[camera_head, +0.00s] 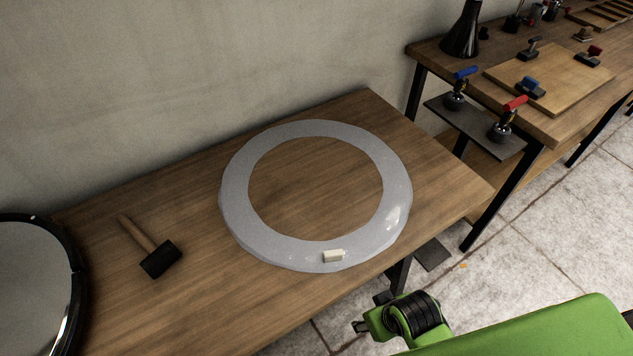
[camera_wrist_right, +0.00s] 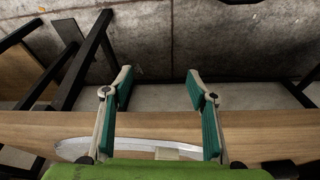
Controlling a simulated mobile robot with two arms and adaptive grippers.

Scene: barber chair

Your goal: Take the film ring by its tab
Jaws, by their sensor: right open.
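The film ring (camera_head: 235,200) is a flat, translucent grey-white ring lying on the wooden table. Its tab (camera_head: 333,256) is a small cream block on the near side of the ring. In the right wrist view part of the film ring (camera_wrist_right: 72,149) and the tab (camera_wrist_right: 167,153) show low in the picture, beyond the green edge of my arm. My right gripper (camera_wrist_right: 155,80) is open and empty, with its two fingers apart. In the head view my green right arm is off the table's near edge at lower right, and its fingers are not clear. My left gripper is not in view.
A mallet (camera_head: 150,247) lies on the table left of the ring. A round, black-rimmed mirror-like disc (camera_head: 30,285) is at the far left. A second bench (camera_head: 590,110) with clamps and a board stands at upper right. The table (camera_head: 240,320) is bare in front of the ring.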

